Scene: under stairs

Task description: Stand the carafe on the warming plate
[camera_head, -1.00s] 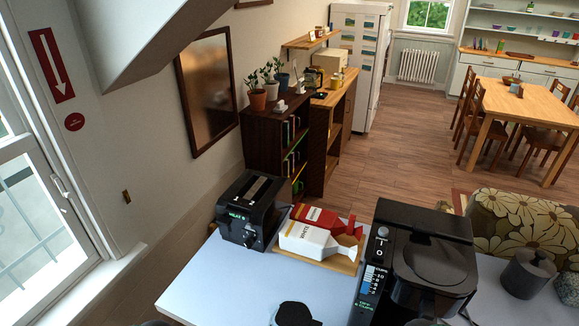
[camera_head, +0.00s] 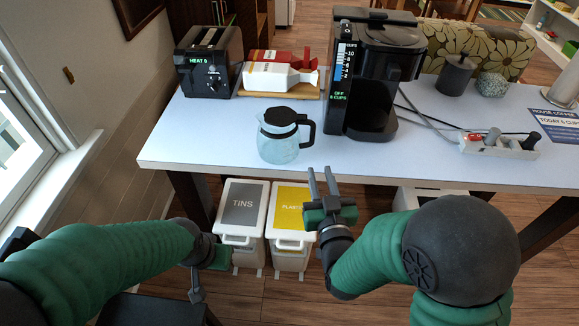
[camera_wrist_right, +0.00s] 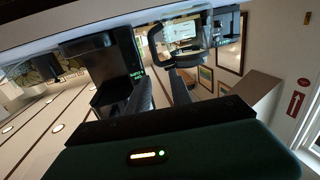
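The glass carafe (camera_head: 281,148), with a black lid and handle, stands upright on the white table, its handle to the right. The black coffee maker (camera_head: 390,50) stands to its right; its dark bay is empty of a carafe, and the warming plate is hard to make out. My right gripper (camera_head: 321,171) is open and empty, in front of the table edge, below and right of the carafe. In the right wrist view, the carafe (camera_wrist_right: 184,42) and coffee maker (camera_wrist_right: 101,62) lie beyond the fingers (camera_wrist_right: 161,77). My left gripper (camera_head: 198,280) is low at left; its fingers are unclear.
A toaster (camera_head: 209,62) and a board with red and white packs (camera_head: 281,77) stand behind the carafe. Cables run to a power strip (camera_head: 500,146) at right. Two bins (camera_head: 241,212) stand under the table. The table left of the carafe is clear.

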